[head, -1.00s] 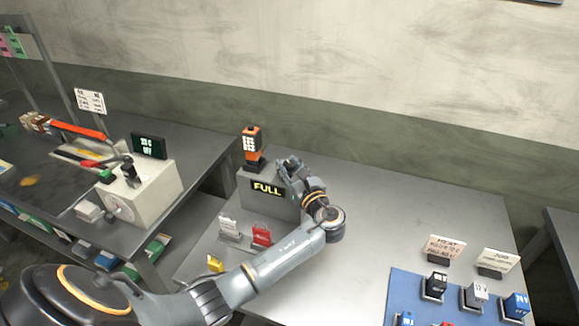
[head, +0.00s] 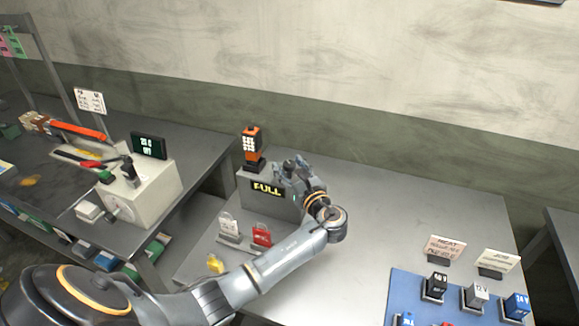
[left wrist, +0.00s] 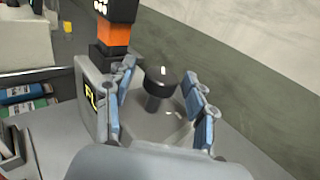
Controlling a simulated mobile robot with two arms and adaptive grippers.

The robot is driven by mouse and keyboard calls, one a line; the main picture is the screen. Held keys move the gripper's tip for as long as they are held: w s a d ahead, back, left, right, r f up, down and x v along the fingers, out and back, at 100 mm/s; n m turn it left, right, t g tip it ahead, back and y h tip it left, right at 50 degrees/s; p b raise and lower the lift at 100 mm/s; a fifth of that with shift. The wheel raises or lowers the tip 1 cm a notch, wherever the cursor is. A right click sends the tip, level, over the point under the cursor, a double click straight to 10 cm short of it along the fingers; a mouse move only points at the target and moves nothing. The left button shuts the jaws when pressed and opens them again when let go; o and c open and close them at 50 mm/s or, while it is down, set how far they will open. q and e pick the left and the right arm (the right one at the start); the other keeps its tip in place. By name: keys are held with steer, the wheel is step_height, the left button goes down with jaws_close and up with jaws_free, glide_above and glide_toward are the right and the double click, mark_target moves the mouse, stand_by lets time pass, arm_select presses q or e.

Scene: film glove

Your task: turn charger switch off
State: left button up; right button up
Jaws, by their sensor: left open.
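The charger (head: 262,204) is a grey box on the middle table with a lit yellow "FULL" display (head: 267,188). An orange and black battery pack (head: 252,145) stands upright on its left part. In the left wrist view a black round-topped switch knob (left wrist: 160,84) stands on the charger's top. My left gripper (head: 288,164) is open at the charger's right end. In the left wrist view its blue-padded fingers lie on either side of the knob, with gaps between them and it. In the head view the gripper hides the knob. My right gripper is not in view.
A red tag (head: 262,235), a white tag (head: 229,224) and a yellow one (head: 215,263) stand before the charger. A blue board (head: 400,290) with several labelled blocks lies front right. A white control box (head: 150,195) stands on the left bench.

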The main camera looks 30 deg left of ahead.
arm_select(q)
steer(key=v, duration=1.1)
steer(key=shift+s+d, duration=0.2)
steer(key=shift+d, duration=0.2)
steer(key=shift+f, duration=0.1)
